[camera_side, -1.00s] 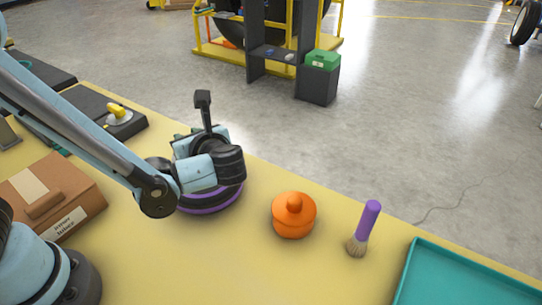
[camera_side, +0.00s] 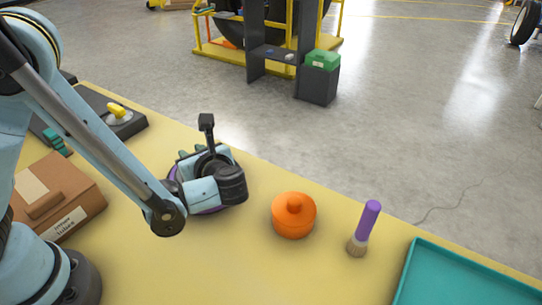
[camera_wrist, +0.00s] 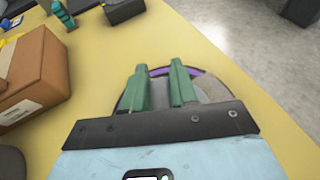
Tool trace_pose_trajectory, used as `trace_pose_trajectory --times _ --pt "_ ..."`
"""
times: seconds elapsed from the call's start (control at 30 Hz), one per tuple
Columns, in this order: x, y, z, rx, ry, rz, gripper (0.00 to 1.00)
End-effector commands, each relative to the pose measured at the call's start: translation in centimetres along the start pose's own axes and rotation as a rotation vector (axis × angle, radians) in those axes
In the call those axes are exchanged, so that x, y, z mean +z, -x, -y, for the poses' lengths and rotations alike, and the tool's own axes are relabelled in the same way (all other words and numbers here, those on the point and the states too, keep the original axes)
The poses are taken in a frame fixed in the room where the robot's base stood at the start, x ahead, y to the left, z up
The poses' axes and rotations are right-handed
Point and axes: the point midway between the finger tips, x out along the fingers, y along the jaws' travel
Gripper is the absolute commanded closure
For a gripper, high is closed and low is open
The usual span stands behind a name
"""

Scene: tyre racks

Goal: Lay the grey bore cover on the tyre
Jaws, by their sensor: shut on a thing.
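The tyre is a dark disc with a purple ring (camera_side: 211,210), mostly hidden under my gripper in the side view. The purple ring also shows beyond the fingers in the wrist view (camera_wrist: 197,72). My gripper (camera_wrist: 158,68) has its two green fingers shut, with a gap between them, on the grey bore cover (camera_wrist: 212,89). Grey shows between and right of the fingers, over the tyre. The fingers and wrist hide much of the cover, and I cannot tell whether it touches the tyre.
A teal tray (camera_side: 470,275) lies at the right edge. A cardboard box (camera_side: 60,195) is at left. The front middle is clear.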

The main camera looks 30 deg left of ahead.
Motion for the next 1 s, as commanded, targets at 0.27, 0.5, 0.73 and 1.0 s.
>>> trace_pose_trajectory --times 0.27,0.5,0.73,1.0 --pt "-0.3 -0.1 0.0 0.0 0.0 0.0 0.62" --pt "-0.3 -0.1 0.0 0.0 0.0 0.0 0.47" --pt "0.0 0.0 0.0 0.0 0.0 0.0 0.47" --pt "0.8 3.2 0.1 -0.006 -0.002 0.0 0.47"
